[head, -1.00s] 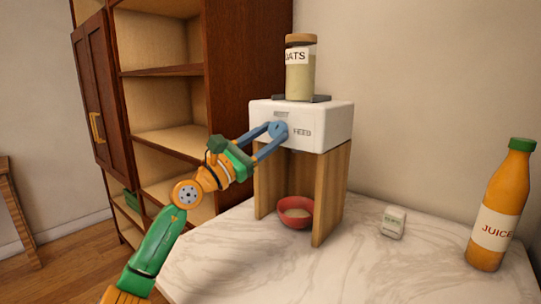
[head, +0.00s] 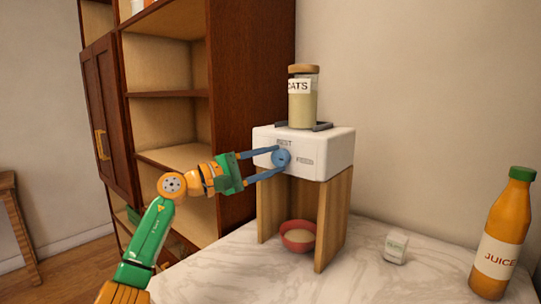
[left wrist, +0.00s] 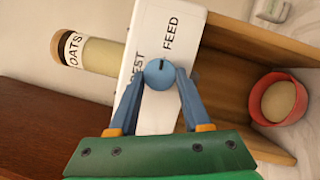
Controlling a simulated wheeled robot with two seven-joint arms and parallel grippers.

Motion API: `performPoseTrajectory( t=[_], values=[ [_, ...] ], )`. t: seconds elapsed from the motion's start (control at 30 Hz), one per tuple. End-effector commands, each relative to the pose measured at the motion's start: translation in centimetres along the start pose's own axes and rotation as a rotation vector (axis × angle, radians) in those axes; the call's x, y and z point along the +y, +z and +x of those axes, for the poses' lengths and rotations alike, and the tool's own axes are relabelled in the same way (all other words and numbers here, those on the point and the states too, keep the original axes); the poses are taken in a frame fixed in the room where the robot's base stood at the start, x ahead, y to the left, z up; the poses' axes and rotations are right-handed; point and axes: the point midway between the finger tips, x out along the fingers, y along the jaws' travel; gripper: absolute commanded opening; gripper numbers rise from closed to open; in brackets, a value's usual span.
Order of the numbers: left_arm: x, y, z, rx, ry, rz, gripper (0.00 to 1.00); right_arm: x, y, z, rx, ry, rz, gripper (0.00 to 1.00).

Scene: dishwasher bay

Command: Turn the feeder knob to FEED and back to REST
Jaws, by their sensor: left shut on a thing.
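The feeder is a white box (head: 335,150) on wooden side panels, with a blue round knob (head: 281,158) on its front. The REST label (head: 285,142) is above the knob and the FEED label (head: 305,161) is to its right. My left gripper (head: 276,163) is shut on the knob, one finger on each side. In the left wrist view the knob (left wrist: 158,76) has a dark mark pointing up, on the side of the FEED label (left wrist: 171,32); the REST label (left wrist: 137,68) is at its left. My right gripper is not in view.
An oats jar (head: 302,103) stands on top of the feeder. A red bowl (head: 298,238) with pale contents sits beneath it. A small white box (head: 396,246) and a juice bottle (head: 502,240) stand right on the marble counter (head: 350,280). A wooden cabinet (head: 235,110) stands behind, left.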

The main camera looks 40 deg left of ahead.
Motion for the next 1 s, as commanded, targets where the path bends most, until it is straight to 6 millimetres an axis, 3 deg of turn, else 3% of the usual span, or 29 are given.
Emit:
performPoseTrajectory(
  t=[0.77, 0.8, 0.9, 1.0],
  values=[
    [0.20, -0.04, -0.03, 0.003, -0.032, 0.089, 0.00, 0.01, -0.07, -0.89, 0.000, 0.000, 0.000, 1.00],
    [0.20, -0.04, -0.03, 0.003, -0.032, 0.089, 0.54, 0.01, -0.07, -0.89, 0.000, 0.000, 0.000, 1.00],
    [0.19, -0.03, -0.03, 0.003, -0.033, 0.088, 0.78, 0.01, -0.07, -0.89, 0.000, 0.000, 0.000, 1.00],
    [0.17, -0.02, -0.02, 0.002, -0.033, 0.088, 0.78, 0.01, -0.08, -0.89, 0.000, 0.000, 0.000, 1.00]
  ],
)
